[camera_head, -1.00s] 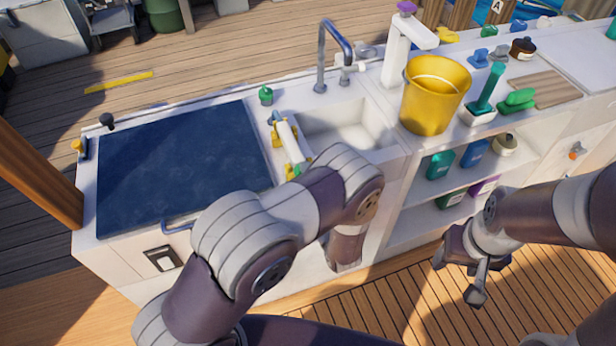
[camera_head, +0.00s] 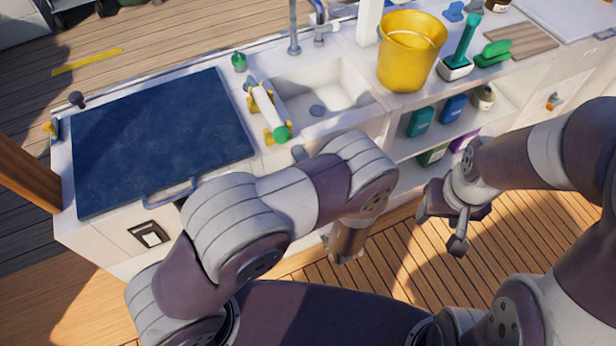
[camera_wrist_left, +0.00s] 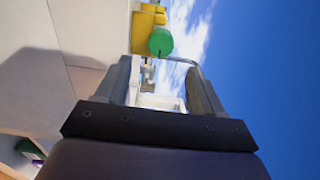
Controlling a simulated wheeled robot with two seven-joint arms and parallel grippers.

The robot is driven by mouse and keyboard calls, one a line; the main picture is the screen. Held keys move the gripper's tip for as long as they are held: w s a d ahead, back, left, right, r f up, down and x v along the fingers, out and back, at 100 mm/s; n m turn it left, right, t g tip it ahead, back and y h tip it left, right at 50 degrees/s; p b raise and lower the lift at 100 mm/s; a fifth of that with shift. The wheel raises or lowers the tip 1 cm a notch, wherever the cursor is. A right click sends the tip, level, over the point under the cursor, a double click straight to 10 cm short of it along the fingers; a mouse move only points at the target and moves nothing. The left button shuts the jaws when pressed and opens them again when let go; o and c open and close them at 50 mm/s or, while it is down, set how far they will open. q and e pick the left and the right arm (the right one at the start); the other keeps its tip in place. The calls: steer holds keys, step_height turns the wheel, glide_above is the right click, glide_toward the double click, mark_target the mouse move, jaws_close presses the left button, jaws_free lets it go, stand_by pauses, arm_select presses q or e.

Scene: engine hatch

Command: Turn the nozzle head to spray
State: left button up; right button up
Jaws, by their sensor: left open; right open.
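The nozzle (camera_head: 264,104) is a white body with yellow fittings and a round green end (camera_head: 281,133). It lies on the counter at the left edge of the sink, its green end towards me. In the left wrist view the green end (camera_wrist_left: 160,41) and a yellow fitting (camera_wrist_left: 148,20) show beyond the fingertips. My left gripper (camera_wrist_left: 167,75) is open, with nothing gripped between its fingers. In the head view it is mostly hidden behind my left arm. My right gripper (camera_head: 453,217) is open and empty in front of the cabinet, away from the nozzle.
The sink (camera_head: 345,88) with its faucet (camera_head: 294,30) is right of the nozzle. A dark blue hatch lid (camera_head: 160,140) with a handle lies left. A small green bottle (camera_head: 239,62) stands behind. A yellow bucket (camera_head: 408,55) and green brush (camera_head: 462,50) stand further right.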

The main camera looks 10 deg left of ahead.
arm_select(q)
steer(key=v, duration=0.5)
steer(key=shift+s+d, duration=0.1)
steer(key=shift+s, duration=0.1)
